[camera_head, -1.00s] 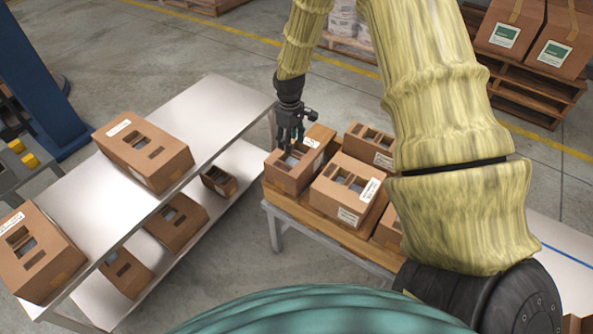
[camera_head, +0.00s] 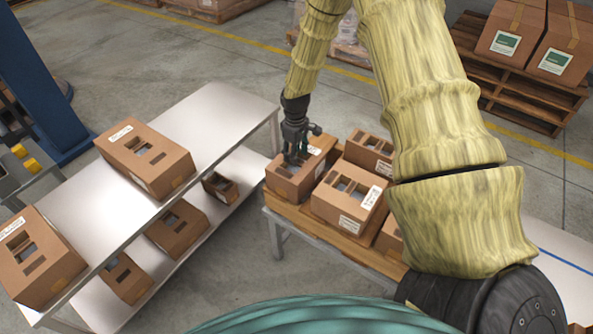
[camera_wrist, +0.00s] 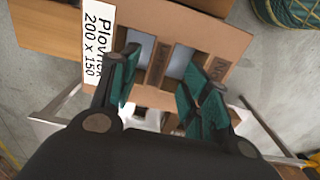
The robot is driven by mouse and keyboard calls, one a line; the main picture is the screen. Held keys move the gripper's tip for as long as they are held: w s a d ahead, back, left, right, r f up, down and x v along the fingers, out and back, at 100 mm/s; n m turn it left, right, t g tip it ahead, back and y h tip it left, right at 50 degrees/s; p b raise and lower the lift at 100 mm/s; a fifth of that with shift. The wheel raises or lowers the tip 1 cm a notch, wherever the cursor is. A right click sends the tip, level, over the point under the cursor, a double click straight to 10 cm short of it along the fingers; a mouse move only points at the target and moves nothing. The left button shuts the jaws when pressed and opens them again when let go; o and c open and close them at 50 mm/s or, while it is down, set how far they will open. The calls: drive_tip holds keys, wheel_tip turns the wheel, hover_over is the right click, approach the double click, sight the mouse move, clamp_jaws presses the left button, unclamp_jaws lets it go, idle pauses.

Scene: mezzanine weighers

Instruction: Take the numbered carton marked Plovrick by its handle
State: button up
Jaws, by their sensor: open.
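The Plovrick carton (camera_wrist: 200,28) fills the upper part of the wrist view; its white label (camera_wrist: 98,45) reads "Plov…" and "200 x 150". Its top has two openings with a handle strip (camera_wrist: 160,66) between them. My gripper (camera_wrist: 168,92) is open, with one green-padded finger on each side of the strip, overlapping the openings in the picture. I cannot tell how deep the fingertips reach. In the head view this carton (camera_head: 287,190) stands at the left end of the wooden-topped table, with my gripper (camera_head: 293,160) over it.
A larger carton (camera_head: 345,212) and another carton (camera_head: 369,152) stand close by on the same table (camera_head: 345,248). A metal shelf (camera_head: 215,110) with several cartons stands to the left, across a floor gap. Pallets with boxes (camera_head: 510,45) are behind.

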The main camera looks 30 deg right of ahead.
sight(296, 170)
drive_tip(key=shift+d+f+p, duration=0.2)
drive_tip(key=shift+f+p, duration=0.5)
drive_tip(key=shift+f, duration=1.65)
clamp_jaws()
